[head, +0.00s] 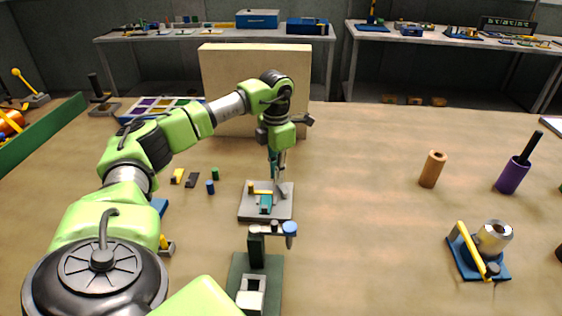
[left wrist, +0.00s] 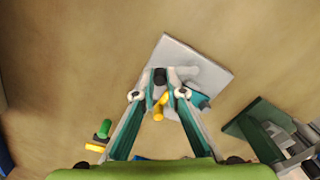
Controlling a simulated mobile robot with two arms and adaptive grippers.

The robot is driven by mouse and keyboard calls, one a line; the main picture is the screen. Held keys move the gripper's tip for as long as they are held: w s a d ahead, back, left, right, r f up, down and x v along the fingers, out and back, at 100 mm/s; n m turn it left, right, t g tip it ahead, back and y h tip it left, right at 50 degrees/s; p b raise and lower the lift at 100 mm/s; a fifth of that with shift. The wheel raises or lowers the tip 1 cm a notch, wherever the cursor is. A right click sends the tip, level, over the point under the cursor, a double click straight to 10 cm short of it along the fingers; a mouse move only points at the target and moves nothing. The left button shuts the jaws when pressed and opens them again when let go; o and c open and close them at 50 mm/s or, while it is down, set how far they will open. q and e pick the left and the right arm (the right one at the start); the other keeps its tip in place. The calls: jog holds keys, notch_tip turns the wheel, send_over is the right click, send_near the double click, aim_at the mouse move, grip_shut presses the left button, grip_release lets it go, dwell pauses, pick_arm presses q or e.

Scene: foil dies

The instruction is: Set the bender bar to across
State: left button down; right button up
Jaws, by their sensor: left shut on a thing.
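The bender is a light grey square plate (head: 248,213) with a teal block on it, in the middle of the head view. Its plate (left wrist: 212,66) also shows in the left wrist view, beyond the fingertips. The yellow bender bar (head: 262,192) lies over the plate, pointing left in the head view. Part of the yellow bar (left wrist: 160,105) shows between the fingers in the wrist view. My left gripper (head: 277,184) reaches down at the bender from above. Its fingertips (left wrist: 160,80) are closed on the bar's dark end. My right gripper is out of view.
A green-based press (head: 269,270) stands close in front of the bender. Small green, blue, yellow and dark pieces lie to its left. A cream panel (head: 225,75) stands behind. A blue-based fixture (head: 470,262) is at right. The table between is clear.

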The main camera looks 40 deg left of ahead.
pick_arm(q)
jog(key=s+n, duration=0.1)
jog(key=n, duration=0.1)
jog(key=n+p, duration=0.1)
jog(key=shift+s+a+r+n, duration=0.1)
jog(key=shift+s+a+n, duration=0.05)
jog(key=shift+s+n, duration=0.25)
jog(key=s+n, duration=0.1)
jog(key=n, duration=0.1)
jog(key=shift+n+p, duration=0.3)
jog(key=shift+p, duration=0.1)
jog(key=shift+s+d+n+p, duration=0.1)
jog(key=shift+s+d+n, duration=0.15)
jog(key=shift+n, duration=0.6)
jog(key=shift+s+d+n+p, duration=0.15)
jog(key=shift+s+n, duration=0.25)
jog(key=shift+n, duration=0.4)
jog(key=shift+s+d+n+p, duration=0.1)
jog(key=shift+s+d+n, duration=0.15)
jog(key=shift+n, duration=0.6)
jog(key=c, duration=2)
grip_release()
jog(key=shift+s, duration=0.1)
jog(key=shift+c, duration=0.2)
notch_tip(320, 180, up, 12)
